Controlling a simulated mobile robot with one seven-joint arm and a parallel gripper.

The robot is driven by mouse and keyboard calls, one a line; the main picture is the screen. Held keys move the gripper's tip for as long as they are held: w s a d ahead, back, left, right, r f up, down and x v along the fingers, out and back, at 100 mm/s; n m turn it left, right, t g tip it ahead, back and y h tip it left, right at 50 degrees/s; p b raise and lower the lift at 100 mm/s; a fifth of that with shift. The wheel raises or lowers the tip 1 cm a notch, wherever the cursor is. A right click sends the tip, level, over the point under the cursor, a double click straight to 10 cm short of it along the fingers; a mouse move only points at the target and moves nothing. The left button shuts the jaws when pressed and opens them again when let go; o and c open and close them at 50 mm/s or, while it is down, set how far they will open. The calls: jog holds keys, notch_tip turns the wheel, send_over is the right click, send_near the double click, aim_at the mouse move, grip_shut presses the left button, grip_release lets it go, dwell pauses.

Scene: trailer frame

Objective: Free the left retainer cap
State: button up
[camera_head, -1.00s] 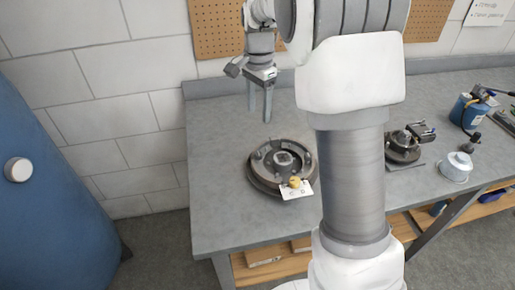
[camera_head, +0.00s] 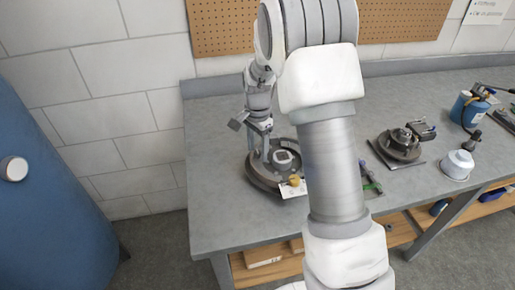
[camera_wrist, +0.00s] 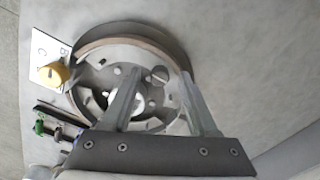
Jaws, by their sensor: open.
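A round brake assembly (camera_head: 262,182) lies on the bench, with curved shoes and a pale centre hub. In the wrist view its rim (camera_wrist: 92,38) and inner plate show in part behind my fingers. A small round grey cap with a slot (camera_wrist: 159,77) shows between my fingertips there; I cannot tell whether it is the left retainer cap. My gripper (camera_head: 259,154) is open over the back left part of the assembly. In the wrist view my gripper (camera_wrist: 160,73) has its fingers spread and nothing gripped. Whether the fingers touch anything is unclear.
A yellow knob (camera_wrist: 53,74) sits by a white lettered card (camera_wrist: 43,48) at the assembly's edge. Green-handled tools (camera_head: 371,184) lie to the right. The bench front left is clear.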

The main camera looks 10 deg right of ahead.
jog(key=shift+c, duration=0.2)
grip_shut()
dwell(0.3)
jog(key=n, duration=1.3)
jog(key=shift+n+p, duration=0.3)
jog(key=shift+p, duration=0.05)
jog(key=shift+n+p, duration=0.3)
jog(key=shift+n, duration=1.8)
